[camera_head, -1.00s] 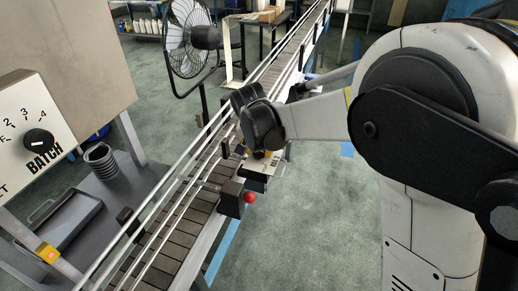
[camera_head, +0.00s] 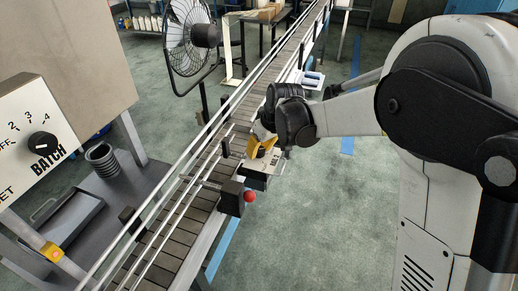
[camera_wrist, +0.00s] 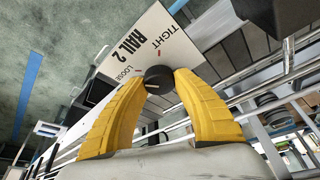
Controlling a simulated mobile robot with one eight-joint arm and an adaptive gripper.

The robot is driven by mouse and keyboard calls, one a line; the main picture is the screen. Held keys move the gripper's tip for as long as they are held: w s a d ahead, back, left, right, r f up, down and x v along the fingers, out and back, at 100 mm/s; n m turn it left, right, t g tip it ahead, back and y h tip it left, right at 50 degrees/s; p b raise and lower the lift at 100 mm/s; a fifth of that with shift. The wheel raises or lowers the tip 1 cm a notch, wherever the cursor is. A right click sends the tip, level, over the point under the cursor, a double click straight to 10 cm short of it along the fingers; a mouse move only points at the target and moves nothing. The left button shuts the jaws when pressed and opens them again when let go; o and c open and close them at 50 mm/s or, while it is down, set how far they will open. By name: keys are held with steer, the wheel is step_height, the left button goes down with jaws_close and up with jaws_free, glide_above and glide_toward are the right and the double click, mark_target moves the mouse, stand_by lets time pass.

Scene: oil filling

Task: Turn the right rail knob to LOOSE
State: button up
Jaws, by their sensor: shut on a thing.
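The rail knob (camera_wrist: 158,78) is a round black knob on a white plate (camera_wrist: 146,45) marked RAIL 2, TIGHT and LOOSE. In the wrist view my gripper (camera_wrist: 160,82) has its yellow fingers on either side of the knob, shut on it. A pale mark shows on the knob's lower-left part; I cannot tell its exact setting. In the head view my gripper (camera_head: 262,147) is at the white plate (camera_head: 266,163) beside the conveyor, and its fingers hide the knob.
The slatted conveyor (camera_head: 180,233) with metal guide rails runs diagonally. A black block with a red ball (camera_head: 250,197) stands near the plate. A BATCH dial panel (camera_head: 35,135) is at left, a fan (camera_head: 190,35) behind. Floor to the right is open.

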steer(key=shift+n+g, duration=0.3)
steer(key=shift+n, duration=0.5)
steer(key=o, duration=1.2)
steer(key=shift+r, duration=0.1)
steer(key=v, duration=1.1)
steer(key=shift+s+d+r, duration=0.2)
steer(key=shift+d+r, duration=0.05)
steer(key=shift+d, duration=0.15)
